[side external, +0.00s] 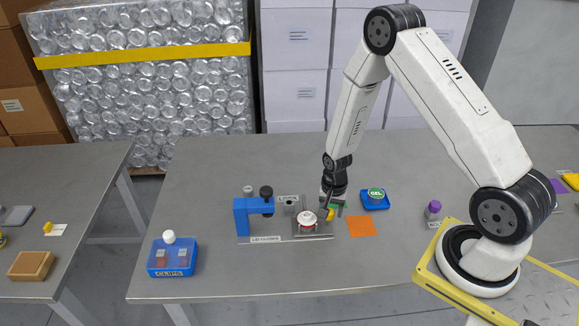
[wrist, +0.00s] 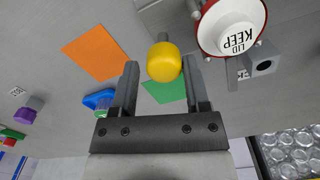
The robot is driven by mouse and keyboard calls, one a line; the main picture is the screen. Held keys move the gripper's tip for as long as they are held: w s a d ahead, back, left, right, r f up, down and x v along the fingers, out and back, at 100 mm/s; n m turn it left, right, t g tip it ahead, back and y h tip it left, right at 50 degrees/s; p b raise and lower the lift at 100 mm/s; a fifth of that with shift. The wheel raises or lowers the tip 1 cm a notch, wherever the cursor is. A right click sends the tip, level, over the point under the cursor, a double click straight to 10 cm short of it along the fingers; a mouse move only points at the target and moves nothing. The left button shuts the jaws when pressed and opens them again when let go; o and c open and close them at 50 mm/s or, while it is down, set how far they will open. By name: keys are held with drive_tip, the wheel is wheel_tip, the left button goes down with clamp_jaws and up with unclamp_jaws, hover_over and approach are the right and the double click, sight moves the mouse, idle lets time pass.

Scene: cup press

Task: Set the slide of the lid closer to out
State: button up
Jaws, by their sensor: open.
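The lid closer has a blue frame (side external: 243,217) with a black-knobbed press head (side external: 266,193) on a grey base labelled "LID CLOSER". Its slide carries a white, red-rimmed round piece (side external: 306,222), which sits right of the press head, not under it. That piece also shows in the wrist view (wrist: 232,22), marked "LID KEEP". A yellow knob (side external: 330,215) is at the slide's right end. My gripper (side external: 333,208) is open at the knob. In the wrist view, the yellow knob (wrist: 164,62) appears between the open fingers (wrist: 160,78); I cannot tell whether they touch it.
A blue tray with a green "GEL" tin (side external: 376,193) stands right of my gripper. An orange square (side external: 361,226) and a green square (wrist: 166,91) lie flat nearby. A blue "CLIPS" box (side external: 172,258) and a purple-capped bottle (side external: 433,209) stand farther off. The table's back is clear.

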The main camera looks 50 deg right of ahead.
drive_tip(key=shift+r, duration=3.7)
drive_tip(key=shift+a+r, duration=0.1)
drive_tip(key=shift+r, duration=0.1)
drive_tip(key=s+a+r+n+t, duration=0.2)
drive_tip(key=s+a+r+n, duration=0.5)
drive_tip(key=a+r+n, duration=0.3)
wheel_tip(320, 180, up, 3)
drive_tip(key=n, duration=0.2)
drive_tip(key=shift+r+n+t, duration=0.2)
drive_tip(key=shift+n+t, duration=0.1)
